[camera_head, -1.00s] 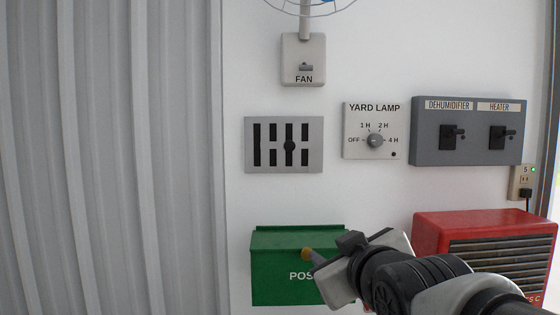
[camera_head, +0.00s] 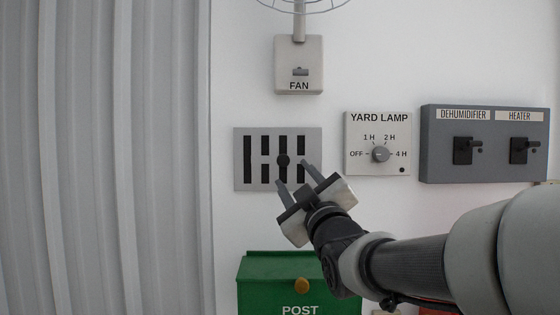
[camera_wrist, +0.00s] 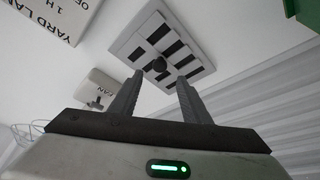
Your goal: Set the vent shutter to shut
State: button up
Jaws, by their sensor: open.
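The vent shutter is a grey plate (camera_head: 238,160) on the white wall, with dark vertical slots and a round black knob (camera_head: 283,160) right of its middle. Dark slot openings show above and below a grey crossbar. The plate also shows in the wrist view (camera_wrist: 197,71), with the knob (camera_wrist: 159,64) just beyond the space between my fingertips. My gripper (camera_head: 293,173) is open and empty, its two fingers pointing up toward the knob from below right. In the wrist view my gripper (camera_wrist: 160,77) appears apart from the knob, though the exact distance is hard to tell.
A fan box (camera_head: 299,65) is above the vent. The yard lamp dial panel (camera_head: 377,118) and the grey dehumidifier and heater switch box (camera_head: 485,170) are to the right. A green post box (camera_head: 270,268) is below. Ribbed grey metal (camera_head: 100,160) covers the left side.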

aim_at(284, 162)
jog(key=p+x, duration=0.1)
jog(key=x, duration=0.7)
jog(key=shift+w, duration=0.1)
jog(key=shift+c, duration=0.3)
grip_shut()
